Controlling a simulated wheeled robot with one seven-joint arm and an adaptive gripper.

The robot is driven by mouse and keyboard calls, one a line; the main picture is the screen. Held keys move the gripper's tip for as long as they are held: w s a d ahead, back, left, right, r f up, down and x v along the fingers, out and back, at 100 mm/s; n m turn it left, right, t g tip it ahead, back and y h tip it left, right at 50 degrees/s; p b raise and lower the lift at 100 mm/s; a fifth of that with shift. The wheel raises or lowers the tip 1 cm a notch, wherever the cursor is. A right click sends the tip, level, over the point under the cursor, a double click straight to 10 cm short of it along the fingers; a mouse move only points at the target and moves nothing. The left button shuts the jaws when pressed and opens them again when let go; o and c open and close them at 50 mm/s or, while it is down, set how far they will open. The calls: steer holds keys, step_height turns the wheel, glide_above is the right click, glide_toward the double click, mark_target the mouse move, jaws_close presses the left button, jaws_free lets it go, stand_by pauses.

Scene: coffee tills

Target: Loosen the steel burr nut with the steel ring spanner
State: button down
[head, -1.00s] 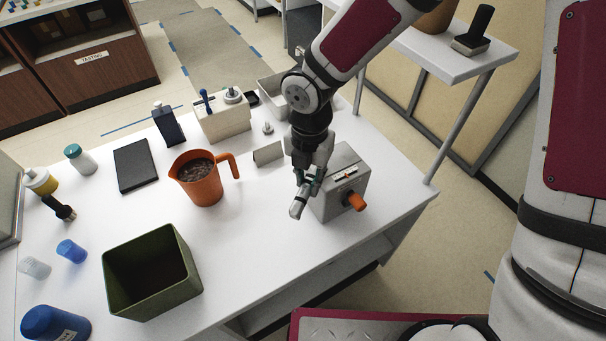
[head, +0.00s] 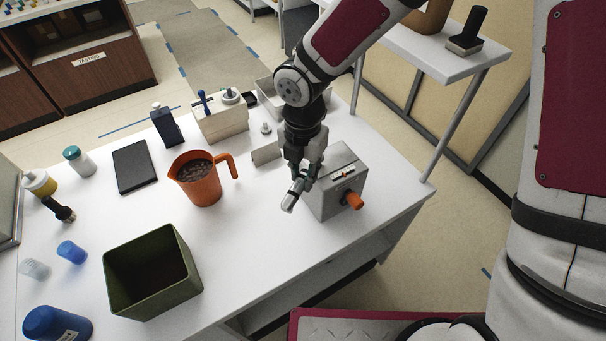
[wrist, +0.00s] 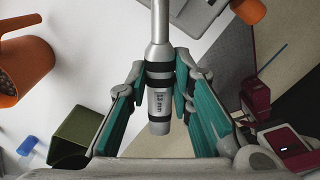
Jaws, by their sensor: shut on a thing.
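My gripper (head: 298,180) is shut on the steel ring spanner (head: 290,200), beside the left side of a grey metal box (head: 345,160) with an orange knob (head: 353,201). In the wrist view, my gripper (wrist: 160,85) has its green-padded fingers on both sides of the spanner's dark-banded handle (wrist: 159,105). The spanner's shaft runs up out of the top of that view, so its ring end is hidden. I cannot make out the steel burr nut, or whether the spanner touches it. The box (wrist: 195,12) shows at the top of the wrist view.
An orange jug (head: 205,187) of dark beans stands left of my gripper. A green open bin (head: 150,300) is at the front. A small upright plate (head: 266,154) and a tool holder (head: 222,124) stand behind. White table is clear between jug and box.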

steer(key=shift+r, duration=0.15)
steer(key=shift+s+r+p, duration=0.1)
steer(key=shift+r+p, duration=1.15)
steer(key=shift+r, duration=1.05)
steer(key=shift+f, duration=0.15)
